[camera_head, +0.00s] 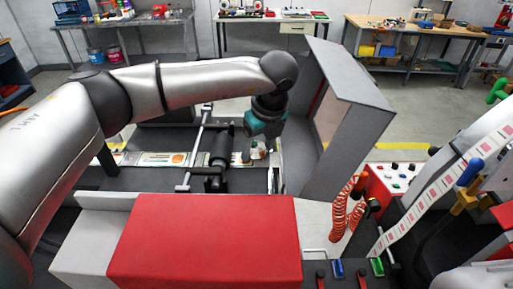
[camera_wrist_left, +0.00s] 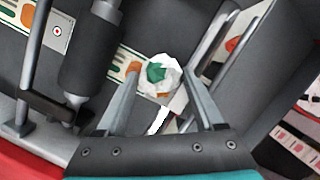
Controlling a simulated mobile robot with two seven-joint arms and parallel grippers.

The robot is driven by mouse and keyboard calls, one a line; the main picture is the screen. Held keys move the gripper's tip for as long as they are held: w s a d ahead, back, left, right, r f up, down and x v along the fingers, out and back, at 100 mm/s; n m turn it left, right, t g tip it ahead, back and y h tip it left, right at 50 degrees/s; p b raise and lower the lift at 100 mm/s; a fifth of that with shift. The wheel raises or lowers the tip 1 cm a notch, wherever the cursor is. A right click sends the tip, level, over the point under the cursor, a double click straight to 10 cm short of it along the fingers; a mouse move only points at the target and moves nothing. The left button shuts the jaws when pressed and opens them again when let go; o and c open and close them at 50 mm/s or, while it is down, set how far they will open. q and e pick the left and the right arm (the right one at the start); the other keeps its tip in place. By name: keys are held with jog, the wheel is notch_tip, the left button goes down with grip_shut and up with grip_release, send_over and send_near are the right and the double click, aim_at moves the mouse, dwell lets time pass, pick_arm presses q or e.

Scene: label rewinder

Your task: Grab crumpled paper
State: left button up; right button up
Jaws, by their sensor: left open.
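The crumpled paper (camera_wrist_left: 162,76) is a small white ball with green and orange print. It lies on the dark machine bed over the printed label strip (camera_wrist_left: 119,62). My left gripper (camera_wrist_left: 163,68) is open above it, with the paper showing between its two fingertips in the left wrist view. I cannot tell whether the fingers touch it. In the head view the left gripper (camera_head: 260,145) points down inside the machine, and the paper there is mostly hidden by it. My right gripper is not in view.
A dark roller (camera_wrist_left: 91,50) and a metal bar (camera_head: 198,140) stand left of the gripper. A tilted grey panel (camera_head: 345,105) rises close on the right. A red cover (camera_head: 205,240) lies in front. Workbenches (camera_head: 270,28) stand at the back.

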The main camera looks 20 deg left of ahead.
pick_arm(q)
jog(key=shift+c, duration=0.2)
jog(key=c, duration=0.9)
